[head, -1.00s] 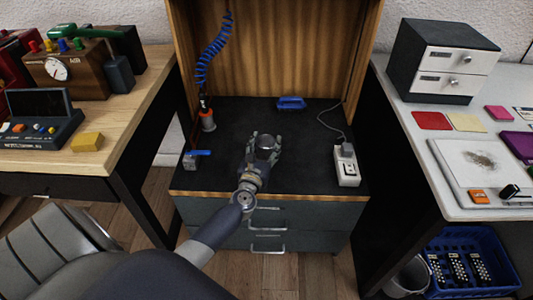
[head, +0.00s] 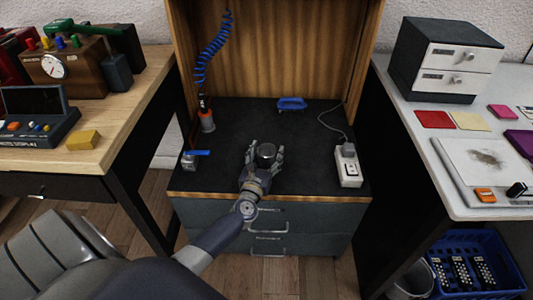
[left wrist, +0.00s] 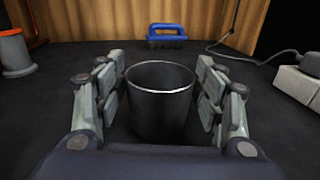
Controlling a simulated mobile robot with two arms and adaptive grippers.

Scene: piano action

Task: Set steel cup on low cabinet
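The steel cup (left wrist: 160,105) stands upright on the black top of the low cabinet (head: 230,180). In the head view the cup (head: 266,153) is near the middle of that top. My left gripper (head: 265,150) reaches in from the front, with one finger on each side of the cup. In the left wrist view the left gripper (left wrist: 160,85) is open, with a visible gap between each finger and the cup wall. The cup's underside is hidden. My right gripper is not in view.
An orange-based item (head: 207,122) stands back left. Wooden panels close off the back.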

